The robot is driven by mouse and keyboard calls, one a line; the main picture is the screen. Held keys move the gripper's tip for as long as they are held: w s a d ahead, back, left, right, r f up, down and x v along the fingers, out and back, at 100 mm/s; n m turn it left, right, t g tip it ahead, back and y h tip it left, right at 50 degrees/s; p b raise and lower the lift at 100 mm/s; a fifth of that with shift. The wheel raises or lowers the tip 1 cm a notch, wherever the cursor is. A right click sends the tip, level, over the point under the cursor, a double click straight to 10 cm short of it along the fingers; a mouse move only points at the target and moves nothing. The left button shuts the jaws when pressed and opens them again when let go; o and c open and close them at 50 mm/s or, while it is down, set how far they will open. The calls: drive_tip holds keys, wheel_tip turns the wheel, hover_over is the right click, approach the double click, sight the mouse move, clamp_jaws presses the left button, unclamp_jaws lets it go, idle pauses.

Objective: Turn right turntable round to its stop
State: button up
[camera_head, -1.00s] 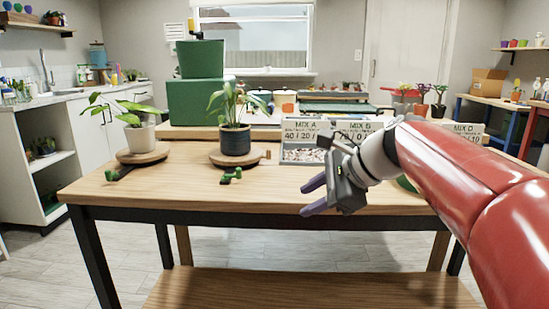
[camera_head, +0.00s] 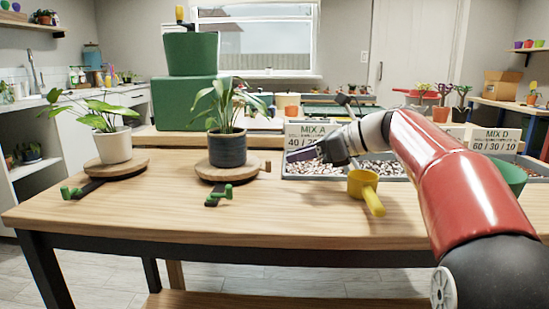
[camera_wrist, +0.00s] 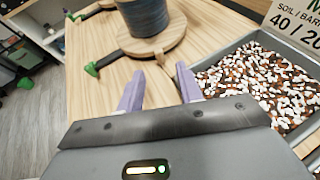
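The right turntable (camera_head: 240,170) is a round wooden disc bearing a dark blue pot (camera_head: 227,149) with a leafy plant. A short wooden peg (camera_head: 267,166) sticks out from its right side. A dark bar with a green end piece (camera_head: 222,192) reaches out at its front. My gripper (camera_head: 297,153) is to the right of the turntable, apart from it. In the wrist view my gripper (camera_wrist: 158,88) is open and empty, its purple fingers pointing toward the turntable (camera_wrist: 150,43) and peg. The green piece (camera_wrist: 91,69) shows left of the fingers.
The left turntable (camera_head: 117,172) bears a white pot (camera_head: 113,146). A yellow scoop (camera_head: 364,184) lies before the mix trays (camera_head: 312,178), close to my gripper. A green bowl (camera_head: 510,174) stands at the right. The table front (camera_head: 230,225) is bare.

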drive_tip(key=b+x, duration=0.1)
drive_tip(key=x, duration=0.6)
drive_tip(key=shift+a, duration=0.3)
clamp_jaws()
